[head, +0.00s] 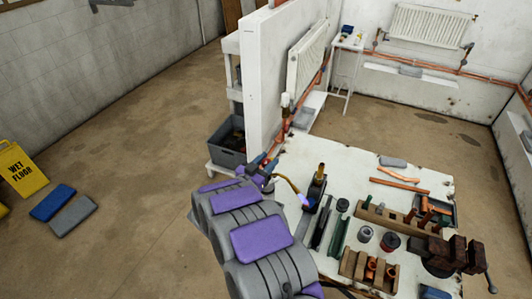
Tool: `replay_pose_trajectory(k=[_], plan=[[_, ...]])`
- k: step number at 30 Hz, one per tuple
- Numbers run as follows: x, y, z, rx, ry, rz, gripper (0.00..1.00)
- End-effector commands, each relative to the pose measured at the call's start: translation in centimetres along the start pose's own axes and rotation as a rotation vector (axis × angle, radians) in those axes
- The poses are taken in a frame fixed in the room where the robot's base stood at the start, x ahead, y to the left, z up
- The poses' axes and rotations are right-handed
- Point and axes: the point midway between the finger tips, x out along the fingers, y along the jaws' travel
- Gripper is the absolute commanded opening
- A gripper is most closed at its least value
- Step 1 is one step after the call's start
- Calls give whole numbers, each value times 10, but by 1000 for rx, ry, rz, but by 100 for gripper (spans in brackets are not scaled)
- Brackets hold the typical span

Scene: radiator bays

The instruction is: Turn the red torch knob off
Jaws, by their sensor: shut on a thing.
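My gripper (266,172) is small in the head view, at the far end of my grey and purple arm, by the left edge of the white bench. It is shut on the torch, whose bent brass tube (287,184) reaches out to the right of it. A small blue-violet flame (305,201) shows at the tube's tip, so the torch is lit. I cannot make out the red knob. Most of the torch body is hidden by my gripper and arm, and I cannot tell which part the jaws touch.
The white bench (340,160) carries a dark tool with a brass top (319,178), wooden blocks, copper pipes (400,185), tins and a vice (455,255). A white partition with a radiator (306,60) stands behind. A yellow wet-floor sign (20,170) stands left; the left floor is mostly clear.

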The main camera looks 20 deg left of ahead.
Motion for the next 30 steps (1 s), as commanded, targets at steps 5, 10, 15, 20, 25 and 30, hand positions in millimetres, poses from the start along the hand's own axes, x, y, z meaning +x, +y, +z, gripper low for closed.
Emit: replay_pose_trajectory(k=[5,10,15,20,25,30], plan=[[-1,-1,0,-1,-1,120,8],[-1,-1,2,2,-1,233,8],[0,0,4,2,-2,336,8],[1,0,2,4,-2,416,8],[1,1,4,2,-4,478,8],[0,1,2,2,-2,521,8]])
